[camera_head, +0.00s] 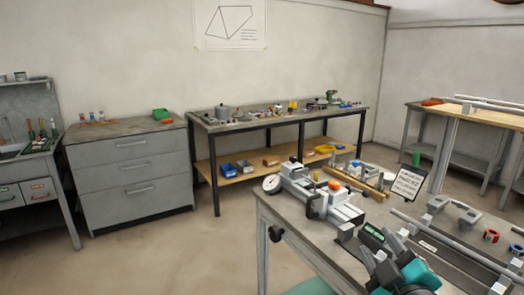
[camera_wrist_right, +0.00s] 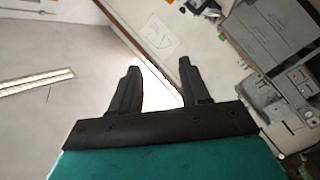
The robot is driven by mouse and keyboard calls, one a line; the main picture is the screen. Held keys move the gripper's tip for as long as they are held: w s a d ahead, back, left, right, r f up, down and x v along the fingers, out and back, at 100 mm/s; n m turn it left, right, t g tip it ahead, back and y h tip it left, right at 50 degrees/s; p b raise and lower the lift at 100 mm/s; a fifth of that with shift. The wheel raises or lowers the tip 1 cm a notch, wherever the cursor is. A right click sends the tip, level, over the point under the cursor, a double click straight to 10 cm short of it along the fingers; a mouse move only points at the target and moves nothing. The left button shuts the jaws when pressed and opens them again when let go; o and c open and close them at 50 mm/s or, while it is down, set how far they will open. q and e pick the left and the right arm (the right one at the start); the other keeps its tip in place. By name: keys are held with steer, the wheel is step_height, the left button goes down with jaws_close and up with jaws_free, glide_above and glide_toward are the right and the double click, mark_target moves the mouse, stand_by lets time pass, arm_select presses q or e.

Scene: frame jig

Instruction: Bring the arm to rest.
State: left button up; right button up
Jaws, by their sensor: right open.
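My right gripper (camera_head: 384,264) is at the lower right of the head view, in front of the near workbench, with its teal wrist behind it. In the right wrist view its two dark fingers (camera_wrist_right: 157,68) stand apart with nothing between them. The gripper is open and empty. The wrist view looks past the fingers to a pale wall and a tilted drawer cabinet (camera_wrist_right: 268,50). My left gripper is not in view.
The near workbench (camera_head: 290,228) carries a grey clamping fixture (camera_head: 318,197), a small sign (camera_head: 408,183), metal rails (camera_head: 450,243) and rings (camera_head: 491,236). A black-framed bench (camera_head: 285,121) and drawer cabinet (camera_head: 130,175) stand behind. The floor (camera_head: 180,255) at left is clear.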

steer(key=s+d+f+m+g+h, duration=0.2)
steer(key=s+f+m+g, duration=0.4)
steer(key=s+f+g, duration=0.5)
steer(key=s+a+f+m+g+y, duration=0.1)
steer(key=s+a+f+g, duration=0.1)
steer(key=s+f, duration=0.35)
steer(key=s+a+f+m+g+y, duration=0.1)
steer(key=s+f+g, duration=0.15)
steer(key=s, duration=0.65)
steer(key=w+a+f+t+y+b, duration=0.1)
steer(key=w+a+f+t+b, duration=0.1)
steer(key=w+f+t, duration=0.6)
steer(key=shift+a+f+y, duration=0.3)
steer(key=shift+a+f, duration=0.1)
steer(key=shift+f, duration=1.4)
steer(key=shift+w, duration=0.1)
steer(key=shift+c, duration=0.3)
